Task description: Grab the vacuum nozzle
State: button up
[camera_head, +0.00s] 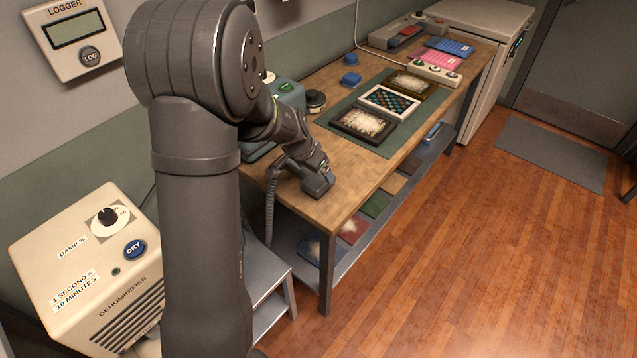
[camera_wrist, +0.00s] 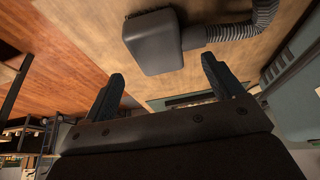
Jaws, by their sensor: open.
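The vacuum nozzle (camera_wrist: 152,45) is a dark grey, box-like head on the wooden tabletop. A ribbed grey hose (camera_wrist: 232,32) joins its right side in the wrist view and hangs past the table's near end in the head view (camera_head: 270,212). My gripper (camera_wrist: 163,70) is open, with its two dark blue fingers spread apart. The nozzle shows beyond the fingertips, in line with the gap between them, and nothing is gripped. In the head view my gripper (camera_head: 318,180) is low over the near end of the table, and I cannot clearly separate it from the nozzle there.
A green mat (camera_head: 372,142) with several framed pieces lies farther along the wooden table (camera_head: 360,180). A teal machine (camera_head: 290,97) stands behind my gripper. A lower shelf (camera_head: 362,238) holds several flat panels. A dehumidifier (camera_head: 85,265) stands at left.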

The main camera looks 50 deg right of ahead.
aim_at(318, 178)
jog(key=shift+x, duration=2.95)
jog(key=shift+s+a, duration=0.1)
jog(key=shift+a, duration=0.05)
jog(key=c, duration=1.1)
jog(key=shift+c, duration=0.2)
